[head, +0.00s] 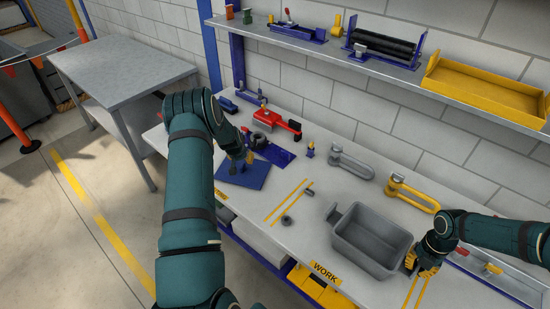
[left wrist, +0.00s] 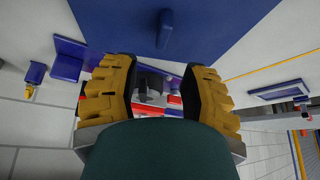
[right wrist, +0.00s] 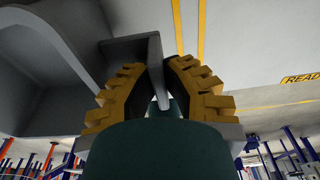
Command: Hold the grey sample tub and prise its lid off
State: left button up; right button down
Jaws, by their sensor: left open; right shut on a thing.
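The grey sample tub (head: 346,254) stands upright on the bench at the right. Its top looks open, with the inside showing and no lid on it. My right gripper (head: 426,263) is shut on the grey tab at the tub's right end. The right wrist view shows this tab (right wrist: 156,68) between the fingers. A flat blue plate (head: 256,177) with a small blue handle (left wrist: 164,30) lies on the bench at the left. I cannot tell if it is the lid. My left gripper (head: 240,166) is open and empty by this plate; my left arm partly hides it.
A red-and-grey tool (head: 282,124) lies behind the plate. A grey clamp (head: 350,162) and a yellow clamp (head: 412,193) lie along the wall. Small grey parts (head: 287,221) lie mid-bench. A shelf (head: 320,46) with a yellow tray (head: 485,88) runs above.

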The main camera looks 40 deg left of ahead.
pick_arm(q)
jog(key=v, duration=1)
pick_arm(e)
jog(key=c, duration=1)
grip_release()
pick_arm(q)
notch_tip(320, 180, up, 6)
jog(key=p, duration=0.5)
jog(key=shift+f+p, duration=0.2)
jog(key=shift+p, duration=0.1)
pick_arm(e)
notch_tip(320, 180, up, 20)
jog(key=w, duration=0.1)
jog(key=shift+w, duration=0.3)
jog(key=shift+f, duration=0.1)
